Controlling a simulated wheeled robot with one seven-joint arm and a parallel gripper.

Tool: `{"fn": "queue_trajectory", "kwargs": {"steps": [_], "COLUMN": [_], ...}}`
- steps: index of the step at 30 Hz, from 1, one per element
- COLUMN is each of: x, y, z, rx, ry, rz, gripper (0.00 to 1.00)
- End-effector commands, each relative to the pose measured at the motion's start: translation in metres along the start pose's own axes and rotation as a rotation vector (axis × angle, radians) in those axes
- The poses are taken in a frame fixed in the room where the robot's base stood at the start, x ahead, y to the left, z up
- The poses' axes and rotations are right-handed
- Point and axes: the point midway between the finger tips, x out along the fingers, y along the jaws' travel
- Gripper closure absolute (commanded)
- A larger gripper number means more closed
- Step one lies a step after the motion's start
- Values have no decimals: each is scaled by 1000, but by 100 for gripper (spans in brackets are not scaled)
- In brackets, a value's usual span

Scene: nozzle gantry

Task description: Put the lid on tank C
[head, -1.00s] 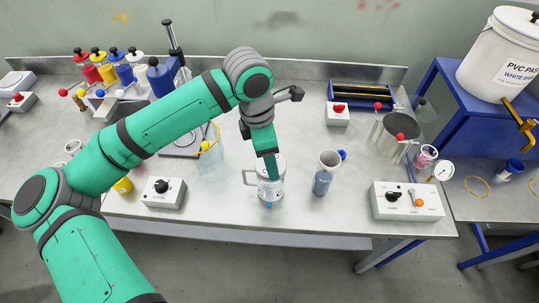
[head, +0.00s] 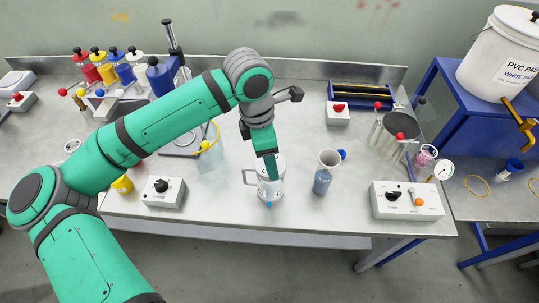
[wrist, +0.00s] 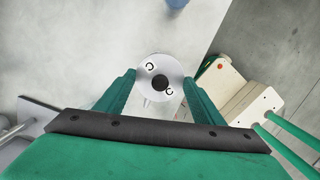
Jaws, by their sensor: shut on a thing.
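A round pale metal lid (wrist: 148,75) with a black knob and two small marks like the letter C shows in the wrist view. My gripper (wrist: 159,79) has one green finger on either side of it and is shut on it. In the head view, my gripper (head: 271,165) points down at the top of a pale tank (head: 268,190), which has a loop handle on its left and a blue part low at the front. My fingers hide the lid and the tank's rim there, so I cannot tell whether the lid touches the rim.
A blue-grey beaker (head: 322,182) stands close to the right of the tank. A switch box (head: 163,191) is at the left and a larger control box (head: 407,201) at the right. The bench front edge is just below the tank.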

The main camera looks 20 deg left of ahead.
Motion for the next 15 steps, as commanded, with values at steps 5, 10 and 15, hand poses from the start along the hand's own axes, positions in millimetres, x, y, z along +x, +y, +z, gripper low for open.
{"fn": "queue_trajectory", "kwargs": {"steps": [5, 10, 15], "x": [0, 0, 0], "y": [0, 0, 0], "z": [0, 0, 0], "rx": [0, 0, 0], "ry": [-1, -1, -1], "rz": [0, 0, 0], "gripper": [60, 19, 16]}}
